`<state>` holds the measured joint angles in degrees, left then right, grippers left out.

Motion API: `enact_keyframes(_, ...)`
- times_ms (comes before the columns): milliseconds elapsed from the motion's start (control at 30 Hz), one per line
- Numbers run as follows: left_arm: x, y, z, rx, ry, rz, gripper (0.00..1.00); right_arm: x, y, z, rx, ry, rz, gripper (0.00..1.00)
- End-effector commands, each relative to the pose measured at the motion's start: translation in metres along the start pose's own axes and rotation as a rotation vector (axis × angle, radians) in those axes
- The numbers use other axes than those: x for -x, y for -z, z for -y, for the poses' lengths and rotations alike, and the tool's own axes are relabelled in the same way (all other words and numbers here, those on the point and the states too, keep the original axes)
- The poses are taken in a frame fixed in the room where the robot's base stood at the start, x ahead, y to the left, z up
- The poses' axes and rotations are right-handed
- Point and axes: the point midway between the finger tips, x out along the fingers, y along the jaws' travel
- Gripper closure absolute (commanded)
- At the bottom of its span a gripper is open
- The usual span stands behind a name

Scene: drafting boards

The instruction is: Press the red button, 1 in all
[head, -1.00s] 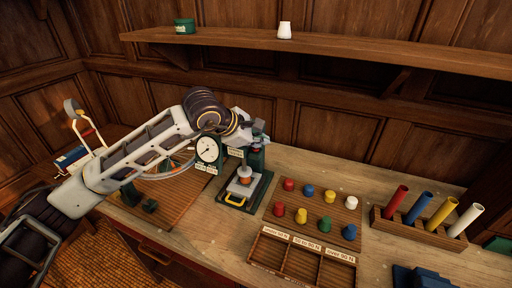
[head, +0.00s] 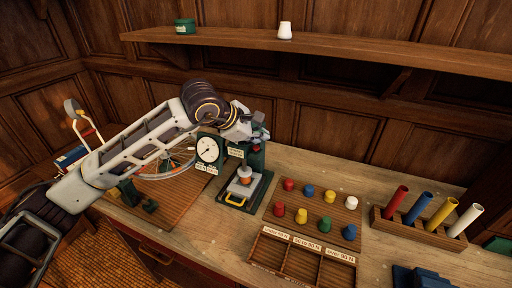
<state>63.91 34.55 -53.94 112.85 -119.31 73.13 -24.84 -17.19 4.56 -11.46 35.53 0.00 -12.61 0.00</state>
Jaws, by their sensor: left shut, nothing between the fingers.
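A green press stand (head: 262,187) with a round white gauge (head: 207,149) stands on the bench. Two red button-like pieces, a back one (head: 288,185) and a front one (head: 279,209), stand on a wooden board (head: 305,206) among blue, yellow, green and white ones. My left gripper (head: 258,122) is shut and empty, at the top of the press and partly hiding it. Whether it touches the press I cannot tell. My right gripper is not in view.
A tray (head: 302,262) with three labelled compartments lies in front of the board. A rack (head: 420,233) of coloured tubes stands at the right. A wheel (head: 178,163) lies behind my left arm. A shelf (head: 350,48) runs above.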

Motion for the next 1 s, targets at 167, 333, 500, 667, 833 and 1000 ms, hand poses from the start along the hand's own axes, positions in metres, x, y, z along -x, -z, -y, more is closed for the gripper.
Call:
enact_keyframes(167, 0.004, -0.003, -0.003, 0.0, -0.001, 0.001, 1.0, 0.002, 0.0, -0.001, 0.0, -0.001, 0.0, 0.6)
enact_keyframes(333, 0.011, -0.008, -0.009, -0.001, -0.002, 0.001, 1.0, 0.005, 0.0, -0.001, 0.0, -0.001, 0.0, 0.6)
enact_keyframes(500, 0.018, -0.013, -0.013, 0.0, 0.0, 0.0, 1.0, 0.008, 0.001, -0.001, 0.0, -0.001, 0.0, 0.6)
enact_keyframes(667, 0.025, -0.018, -0.018, 0.0, 0.0, 0.001, 1.0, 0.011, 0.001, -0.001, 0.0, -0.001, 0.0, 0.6)
enact_keyframes(833, 0.032, -0.024, -0.023, -0.001, -0.001, 0.001, 1.0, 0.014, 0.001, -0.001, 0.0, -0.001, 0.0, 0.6)
enact_keyframes(1000, 0.035, -0.026, -0.025, 0.0, 0.0, 0.001, 1.0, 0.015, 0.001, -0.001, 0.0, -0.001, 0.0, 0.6)
